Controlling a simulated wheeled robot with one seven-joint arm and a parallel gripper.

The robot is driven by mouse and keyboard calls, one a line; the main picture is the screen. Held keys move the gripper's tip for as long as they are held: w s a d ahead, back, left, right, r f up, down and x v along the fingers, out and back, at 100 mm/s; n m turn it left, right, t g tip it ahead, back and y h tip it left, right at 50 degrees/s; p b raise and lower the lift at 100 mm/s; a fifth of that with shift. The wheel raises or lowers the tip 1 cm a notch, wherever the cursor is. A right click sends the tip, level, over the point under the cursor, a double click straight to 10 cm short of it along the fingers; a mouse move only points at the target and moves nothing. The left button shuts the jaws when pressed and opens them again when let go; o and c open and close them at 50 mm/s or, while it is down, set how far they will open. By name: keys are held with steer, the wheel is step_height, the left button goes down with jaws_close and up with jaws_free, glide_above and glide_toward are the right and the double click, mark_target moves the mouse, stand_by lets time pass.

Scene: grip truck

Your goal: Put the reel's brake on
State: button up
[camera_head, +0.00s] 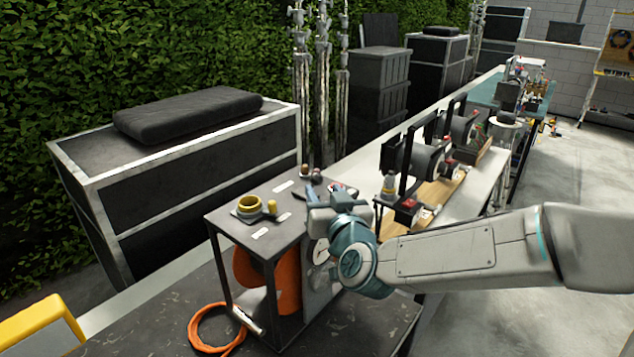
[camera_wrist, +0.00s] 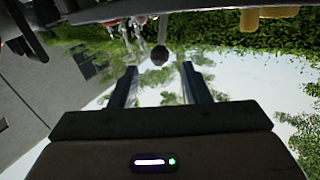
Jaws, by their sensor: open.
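The reel (camera_head: 290,285) is an orange drum inside a dark-framed stand (camera_head: 232,222), partly hidden by the frame and my arm. My gripper (camera_head: 326,193) is at the right edge of the stand's top, and its fingers are hard to make out there. In the wrist view my gripper (camera_wrist: 159,72) is open, with two dark fingers apart. A dark round knob (camera_wrist: 160,57) on a grey rod shows between the fingertips in the picture. I cannot tell whether it belongs to the reel's brake, or how far away it is.
A yellow ring-shaped piece (camera_head: 249,206) and small knobs (camera_head: 316,173) stand on the stand's top. A loose orange cable (camera_head: 212,330) lies at its foot. A black case (camera_head: 180,180) is at left. Other reels (camera_head: 427,160) stand on the bench behind my arm.

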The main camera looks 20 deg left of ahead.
mark_target(318, 182)
steer(key=shift+p+x, duration=0.35)
steer(key=shift+x, duration=3)
steer(key=shift+d, duration=0.1)
jaws_close()
